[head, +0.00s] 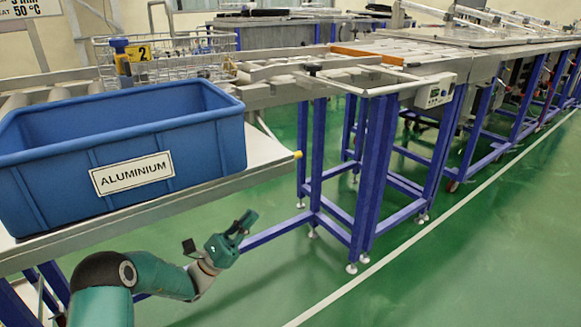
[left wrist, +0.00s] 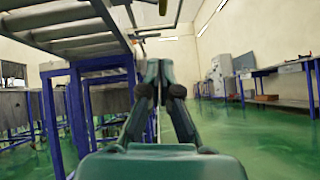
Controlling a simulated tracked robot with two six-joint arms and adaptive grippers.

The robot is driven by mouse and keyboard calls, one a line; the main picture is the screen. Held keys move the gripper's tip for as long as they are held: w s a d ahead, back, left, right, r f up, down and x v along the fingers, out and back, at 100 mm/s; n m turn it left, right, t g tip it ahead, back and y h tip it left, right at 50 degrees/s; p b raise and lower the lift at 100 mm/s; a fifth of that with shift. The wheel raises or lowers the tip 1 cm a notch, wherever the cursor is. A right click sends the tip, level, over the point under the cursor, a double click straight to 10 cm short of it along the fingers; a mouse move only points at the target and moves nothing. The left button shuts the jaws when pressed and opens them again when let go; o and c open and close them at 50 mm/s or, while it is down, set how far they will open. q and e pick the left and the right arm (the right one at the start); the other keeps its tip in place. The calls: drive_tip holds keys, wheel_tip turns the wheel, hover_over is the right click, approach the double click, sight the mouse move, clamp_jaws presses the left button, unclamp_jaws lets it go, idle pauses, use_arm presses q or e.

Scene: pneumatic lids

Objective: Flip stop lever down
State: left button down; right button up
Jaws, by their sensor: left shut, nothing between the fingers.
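My left gripper (head: 246,219) is shut and empty. It is in front of and below the conveyor edge, over the green floor and apart from everything. In the left wrist view its fingers (left wrist: 160,68) meet at the tips with nothing between them. No part is clearly marked as the stop lever. A dark knob (head: 313,68) stands on the conveyor's near side rail, up and to the right of the gripper. A blue-topped post (head: 119,46) stands beside a yellow number 2 tag (head: 138,53) at the back left. My right gripper is not in view.
A blue ALUMINIUM bin (head: 125,137) sits on a metal shelf (head: 140,217) with a yellow-tipped corner (head: 298,155). Blue table legs (head: 371,170) stand beyond the gripper. A control box (head: 435,92) hangs at the conveyor's corner. The green floor (head: 450,270) at the right is clear.

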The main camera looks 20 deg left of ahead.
use_arm(q)
drive_tip(key=shift+w+d, duration=0.2)
drive_tip(key=shift+d, duration=0.1)
drive_tip(key=s+r+b+x, duration=0.2)
drive_tip(key=x, duration=1.1)
drive_tip(key=shift+a, duration=0.4)
